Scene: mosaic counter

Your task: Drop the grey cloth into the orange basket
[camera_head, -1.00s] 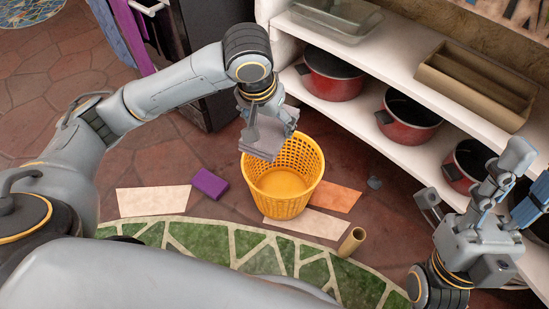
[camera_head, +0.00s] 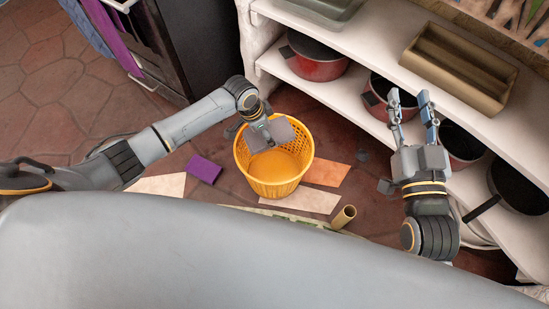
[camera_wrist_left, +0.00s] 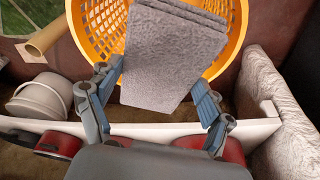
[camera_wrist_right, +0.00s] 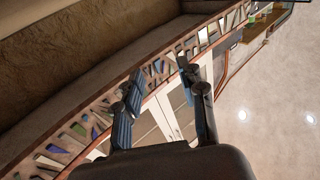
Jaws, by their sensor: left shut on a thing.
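The grey cloth (camera_head: 280,130) is a folded, flat piece held at the back of the orange basket (camera_head: 273,188), over its opening. My left gripper (camera_head: 264,132) is shut on the cloth. In the left wrist view the cloth (camera_wrist_left: 172,55) lies between the left fingers (camera_wrist_left: 158,77), with the basket's lattice wall (camera_wrist_left: 232,25) behind it. The head view does not show clearly how far the cloth is above the rim. The basket stands upright on the floor. My right gripper (camera_head: 409,98) is open and empty in front of the shelves, its fingers pointing up in the picture.
A purple block (camera_head: 204,169), an orange tile (camera_head: 326,172), pale tiles (camera_head: 303,199) and a cardboard tube (camera_head: 344,216) lie around the basket. White shelves (camera_head: 350,108) with red pots (camera_head: 316,68) and a brown tray (camera_head: 458,68) stand behind at the right.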

